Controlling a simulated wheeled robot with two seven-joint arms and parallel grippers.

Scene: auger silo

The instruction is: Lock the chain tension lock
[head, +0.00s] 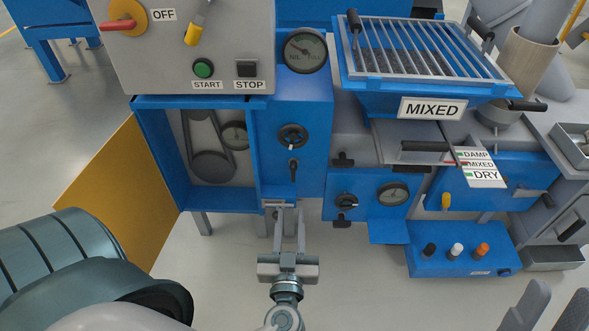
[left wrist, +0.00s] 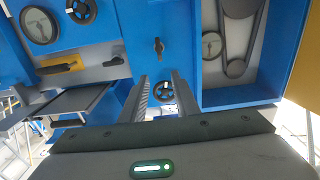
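The chain tension lock appears to be the small black lever (head: 293,171) below a black handwheel (head: 293,137) on the blue panel right of the chain-drive box. Its handle hangs straight down. In the left wrist view, which is upside down, the lever (left wrist: 158,47) stands above the handwheel (left wrist: 163,97). My left gripper (head: 290,212) is open and empty, below the lever and apart from it, its fingers pointing at the panel. Its fingers also show in the left wrist view (left wrist: 160,78). My right gripper (head: 561,291) shows only two separated fingertips at the bottom right.
The open chain-drive box (head: 211,166) with a gauge is left of the lever. An ochre door (head: 125,195) stands open further left. A lower blue panel (head: 368,198) with a knob and gauge is to the right. A blue button box (head: 460,252) juts out further right.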

